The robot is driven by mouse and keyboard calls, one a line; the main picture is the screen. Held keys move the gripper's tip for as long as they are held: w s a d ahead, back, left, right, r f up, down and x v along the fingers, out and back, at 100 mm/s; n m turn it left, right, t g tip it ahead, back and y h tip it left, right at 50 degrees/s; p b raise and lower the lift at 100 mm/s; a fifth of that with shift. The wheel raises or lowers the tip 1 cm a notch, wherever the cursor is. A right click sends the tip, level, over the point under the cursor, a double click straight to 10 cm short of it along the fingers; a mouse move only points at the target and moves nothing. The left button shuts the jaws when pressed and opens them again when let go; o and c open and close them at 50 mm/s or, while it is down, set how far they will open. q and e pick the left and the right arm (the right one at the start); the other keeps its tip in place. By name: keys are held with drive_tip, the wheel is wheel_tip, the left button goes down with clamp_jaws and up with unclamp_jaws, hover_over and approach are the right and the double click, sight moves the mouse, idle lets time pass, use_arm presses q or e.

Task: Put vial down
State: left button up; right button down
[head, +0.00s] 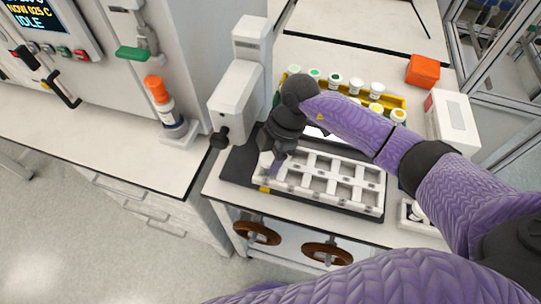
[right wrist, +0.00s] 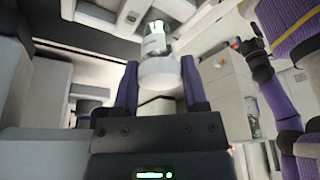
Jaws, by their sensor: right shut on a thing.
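My right gripper (head: 276,166) points down over the left end of the white rack (head: 385,190), which has several open compartments. In the right wrist view, my right gripper (right wrist: 160,85) is shut on a vial (right wrist: 155,45), with its wide white cap between the two purple fingers. The vial's body extends away from the fingers. In the head view the gripper hides most of the vial, and I cannot tell whether it touches the rack. My left gripper does not show in the head view.
A grey-white machine (head: 236,95) stands close behind and left of the gripper. A yellow rack (head: 393,101) with several capped vials is behind the arm. An orange box (head: 422,70) and a white box (head: 452,120) stand at right. An orange-capped bottle (head: 158,98) is on the left bench.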

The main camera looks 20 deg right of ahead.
drive_tip(key=shift+f, duration=0.55)
drive_tip(key=c, duration=0.5)
unclamp_jaws()
drive_tip(key=shift+c, duration=0.2)
drive_tip(key=o, duration=0.4)
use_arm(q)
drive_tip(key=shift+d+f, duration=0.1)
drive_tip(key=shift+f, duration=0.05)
use_arm(e)
drive_tip(key=shift+r, duration=0.1)
